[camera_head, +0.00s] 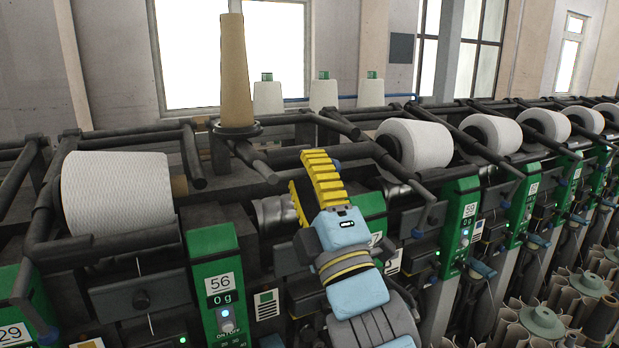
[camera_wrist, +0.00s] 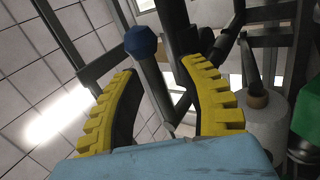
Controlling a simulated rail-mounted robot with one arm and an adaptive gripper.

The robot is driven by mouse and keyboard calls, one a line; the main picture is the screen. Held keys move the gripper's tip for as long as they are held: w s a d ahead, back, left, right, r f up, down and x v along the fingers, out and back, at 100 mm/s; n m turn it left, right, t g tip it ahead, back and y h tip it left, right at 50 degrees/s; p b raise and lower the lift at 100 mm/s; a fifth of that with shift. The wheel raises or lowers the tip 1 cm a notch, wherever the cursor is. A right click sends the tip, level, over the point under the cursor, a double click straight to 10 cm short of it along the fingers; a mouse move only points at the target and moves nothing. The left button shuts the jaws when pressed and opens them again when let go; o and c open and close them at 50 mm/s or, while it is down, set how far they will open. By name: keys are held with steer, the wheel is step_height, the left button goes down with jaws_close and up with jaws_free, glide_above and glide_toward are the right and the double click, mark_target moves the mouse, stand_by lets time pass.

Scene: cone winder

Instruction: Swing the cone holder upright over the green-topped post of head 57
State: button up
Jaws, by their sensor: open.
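My gripper (camera_head: 304,170) is open, its yellow fingers pointing up in front of head 57. In the wrist view a blue knob (camera_wrist: 140,42) on a dark rod shows beyond and between the open fingertips (camera_wrist: 160,66); contact cannot be told. In the head view a small blue tip (camera_head: 336,165) shows just behind the right finger, by the dark bars of the cone holder (camera_head: 352,151). The green-topped post (camera_head: 370,205) of head 57 is partly hidden by my gripper; only part of its number shows. A bare grooved drum (camera_head: 272,213) lies behind the fingers.
A brown empty cone (camera_head: 236,70) stands on a dark disc behind head 57. Head 56 (camera_head: 213,265) holds a large white cone (camera_head: 118,192) at left. More white cones (camera_head: 413,144) line the right. Dark rails and bars crowd the space around my fingers.

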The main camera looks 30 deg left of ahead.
steer(key=shift+d+f, duration=0.1)
steer(key=v, duration=1.1)
steer(key=shift+s+d+f, duration=0.2)
steer(key=shift+s+d, duration=0.05)
stand_by(1.0)
